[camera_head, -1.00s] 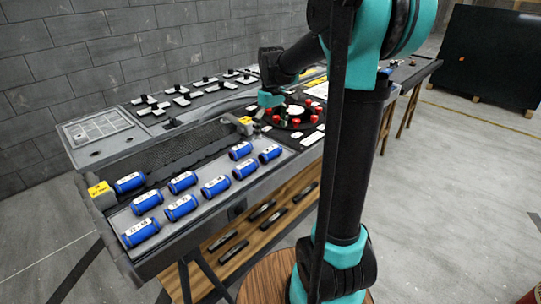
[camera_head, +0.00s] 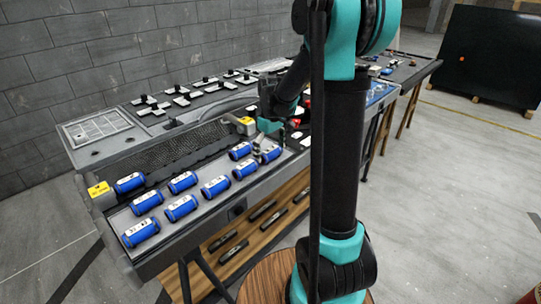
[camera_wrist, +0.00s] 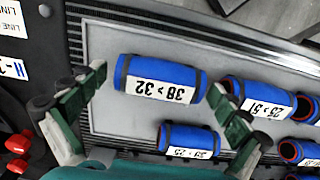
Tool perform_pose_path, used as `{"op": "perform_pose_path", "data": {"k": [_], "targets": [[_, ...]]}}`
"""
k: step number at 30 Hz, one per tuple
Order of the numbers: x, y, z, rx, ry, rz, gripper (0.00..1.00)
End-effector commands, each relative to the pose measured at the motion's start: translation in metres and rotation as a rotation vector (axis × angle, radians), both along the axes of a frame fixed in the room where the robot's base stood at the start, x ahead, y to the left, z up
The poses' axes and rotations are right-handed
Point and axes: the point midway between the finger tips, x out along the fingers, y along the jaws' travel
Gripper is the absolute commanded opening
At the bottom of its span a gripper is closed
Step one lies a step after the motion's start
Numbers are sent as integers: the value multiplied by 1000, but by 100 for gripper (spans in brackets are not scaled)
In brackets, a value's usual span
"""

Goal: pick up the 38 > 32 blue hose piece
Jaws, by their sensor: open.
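The blue hose piece (camera_wrist: 150,68) with a white label reading 38 > 32, upside down in the wrist view, lies on the light grey tray panel (camera_wrist: 105,115). My gripper (camera_wrist: 159,82) is open, with one finger near each end of this piece. The right finger appears close to its right end; whether either finger touches it cannot be told. In the head view my gripper (camera_head: 266,147) is over the right end of the hose rows and partly hides the piece there.
A hose piece labelled 25 > 51 (camera_wrist: 260,98) lies close beside my right finger. Another blue hose (camera_wrist: 188,138) lies just below the target in the wrist view. Several more hoses (camera_head: 181,207) fill the tray to the left. Red knobs (camera_wrist: 18,144) stand at the left.

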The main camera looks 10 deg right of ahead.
Motion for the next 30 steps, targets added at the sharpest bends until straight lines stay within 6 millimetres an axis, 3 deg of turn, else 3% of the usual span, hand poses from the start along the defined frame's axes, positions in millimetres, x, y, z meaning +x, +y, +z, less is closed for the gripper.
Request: {"op": "perform_pose_path", "data": {"k": [2,14,23,30], "targets": [[0,0,0,0,0,0,99],[0,0,0,0,0,0,49],[0,0,2,0,0,0,49],[0,0,22,0,0,0,49]]}}
